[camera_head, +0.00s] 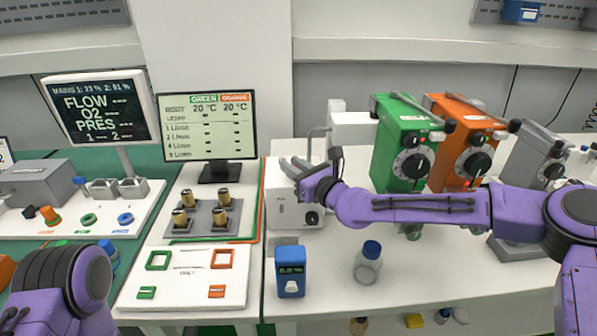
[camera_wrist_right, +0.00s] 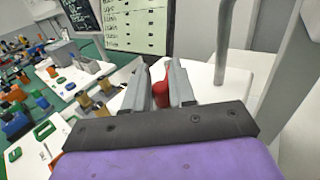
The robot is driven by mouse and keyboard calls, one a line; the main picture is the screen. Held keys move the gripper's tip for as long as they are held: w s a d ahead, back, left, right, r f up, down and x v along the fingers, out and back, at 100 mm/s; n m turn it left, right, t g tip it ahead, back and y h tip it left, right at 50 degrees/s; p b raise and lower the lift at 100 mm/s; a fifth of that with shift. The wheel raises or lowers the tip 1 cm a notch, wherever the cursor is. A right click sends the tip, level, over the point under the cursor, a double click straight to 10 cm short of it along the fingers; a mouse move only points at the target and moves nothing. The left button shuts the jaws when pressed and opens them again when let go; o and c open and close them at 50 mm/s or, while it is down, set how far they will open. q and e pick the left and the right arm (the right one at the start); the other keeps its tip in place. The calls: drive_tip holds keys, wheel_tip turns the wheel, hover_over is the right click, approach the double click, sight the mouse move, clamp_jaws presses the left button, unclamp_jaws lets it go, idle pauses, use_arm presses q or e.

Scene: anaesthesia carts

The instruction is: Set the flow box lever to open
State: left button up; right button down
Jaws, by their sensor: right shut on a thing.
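The flow box is a white box (camera_head: 288,212) with a dark round knob on its front, standing on the white bench in the middle of the head view. My right gripper (camera_head: 297,168) is at the top of this box, with its arm coming in from the right. In the right wrist view the gripper's fingers (camera_wrist_right: 161,88) are closed on a red lever (camera_wrist_right: 160,85). The fingers hide most of the lever, so its exact angle cannot be told. My left gripper is out of view; only part of my left arm shows at the lower left.
Green (camera_head: 403,150) and orange (camera_head: 462,150) vaporizer boxes stand right of the flow box, behind my right forearm. A clear blue-capped bottle (camera_head: 368,266) and a blue meter (camera_head: 291,274) stand in front. A monitor (camera_head: 207,127) stands to the left.

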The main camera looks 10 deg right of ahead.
drive_tip(key=c, duration=1.1)
unclamp_jaws()
drive_tip(key=shift+a, duration=0.15)
drive_tip(key=shift+s+a, duration=0.1)
drive_tip(key=b+v, duration=0.2)
drive_tip(key=v, duration=0.8)
drive_tip(key=shift+s, duration=0.2)
